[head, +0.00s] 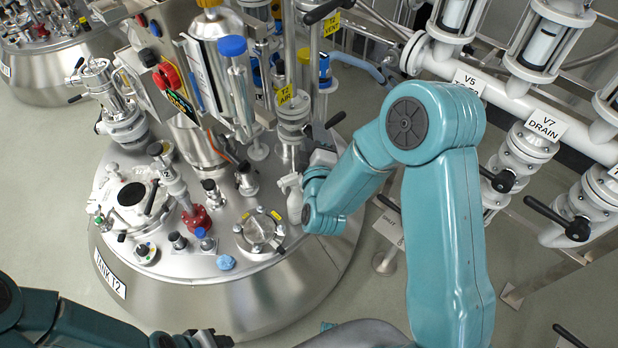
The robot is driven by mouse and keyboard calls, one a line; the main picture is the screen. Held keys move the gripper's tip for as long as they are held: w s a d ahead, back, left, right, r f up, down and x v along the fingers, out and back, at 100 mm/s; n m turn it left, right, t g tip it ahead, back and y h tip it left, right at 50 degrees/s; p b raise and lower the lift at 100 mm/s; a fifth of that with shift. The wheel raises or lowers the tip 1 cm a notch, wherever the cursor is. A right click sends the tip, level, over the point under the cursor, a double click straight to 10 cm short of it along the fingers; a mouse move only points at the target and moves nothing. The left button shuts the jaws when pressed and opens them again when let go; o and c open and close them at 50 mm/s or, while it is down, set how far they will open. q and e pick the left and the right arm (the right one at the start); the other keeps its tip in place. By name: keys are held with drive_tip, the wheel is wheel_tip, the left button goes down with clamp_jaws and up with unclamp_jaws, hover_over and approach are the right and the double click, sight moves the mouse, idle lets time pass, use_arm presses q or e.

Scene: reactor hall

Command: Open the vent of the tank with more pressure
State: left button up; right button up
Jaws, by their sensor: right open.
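Tank T2 (225,295) fills the middle of the head view, with its name plate (110,275) at its left edge. The yellow T2 VENT label (331,24) is at the top, beside a black lever handle (324,12). A yellow T2 AIR label (285,94) hangs lower, with another black lever (335,120) nearby. My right gripper (288,186) is open over the tank lid, below the T2 AIR valve and well below the vent handle. My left gripper (205,338) is at the bottom edge, partly cut off; its jaws are unclear. I cannot read any pressure value.
Another tank (60,75) stands at the top left, partly cut off. Pipes and valves labelled V5 (469,83) and V7 DRAIN (541,125) line the right side. Upright pipes, a red knob (167,76) and several lid fittings crowd tank T2. Floor shows at left.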

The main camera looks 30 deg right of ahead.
drive_tip(key=s+a+f+g+y, duration=0.2)
drive_tip(key=s+f+g+y, duration=0.1)
drive_tip(key=f, duration=0.7)
drive_tip(key=shift+a+f+m+y, duration=0.15)
drive_tip(key=shift+a+m+y, duration=0.15)
drive_tip(key=shift+a+m, duration=0.1)
